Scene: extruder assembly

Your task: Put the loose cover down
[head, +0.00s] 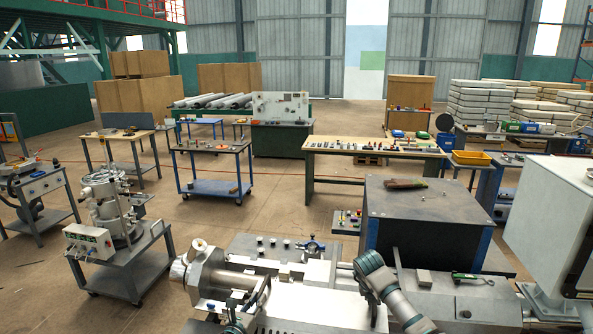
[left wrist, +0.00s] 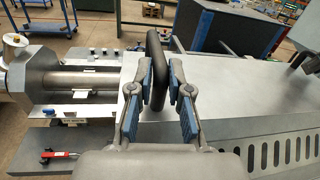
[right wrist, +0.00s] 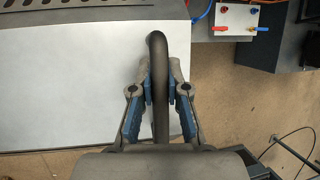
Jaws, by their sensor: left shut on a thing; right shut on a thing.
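The loose cover (head: 310,307) is a light grey sheet with slots along one side. It lies over the extruder's middle in the head view, also in the left wrist view (left wrist: 195,110) and right wrist view (right wrist: 75,85). My left gripper (left wrist: 158,75) is shut on a dark curved handle (left wrist: 156,45) of the cover. My right gripper (right wrist: 160,85) is shut on the other dark handle (right wrist: 158,45), near the cover's edge. In the head view my arm hides the right fingertips. I cannot tell whether the cover touches the machine below.
The extruder barrel (head: 235,278) is left of the cover. A grey cabinet (head: 425,215) stands behind to the right. A flat bench top (head: 465,300) with a green-handled tool (head: 470,277) lies right of the cover. Red and blue parts (right wrist: 236,18) sit near the right gripper.

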